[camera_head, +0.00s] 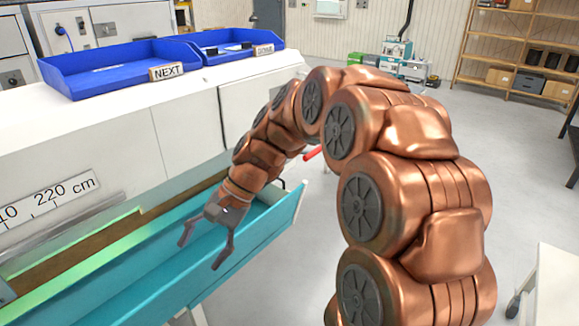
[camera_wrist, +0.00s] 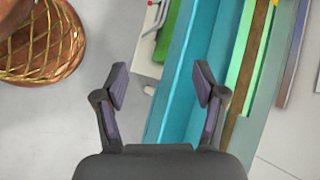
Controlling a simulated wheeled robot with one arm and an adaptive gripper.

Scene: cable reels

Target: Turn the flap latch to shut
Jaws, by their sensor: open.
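A long teal trough-like flap (camera_head: 262,236) runs along the front of the white machine; it also shows in the wrist view (camera_wrist: 184,95). A small red bar (camera_head: 313,153) sticks out beside my arm near the trough's far end. I cannot tell whether it is the flap latch, and no latch is clearly recognisable. In the wrist view a thin grey bent rod (camera_wrist: 154,20) with red near its top lies at the upper middle. My gripper (camera_head: 202,252) is open and empty above the trough; its fingers also show in the wrist view (camera_wrist: 161,85).
Two blue trays (camera_head: 120,78) with "NEXT" and "DONE" signs stand on the white machine. A ruler plate (camera_head: 50,200) is on its front. A wooden shelf (camera_head: 515,45) stands far right. A white cart (camera_head: 555,290) is at lower right. Grey floor (camera_head: 525,165) is open between.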

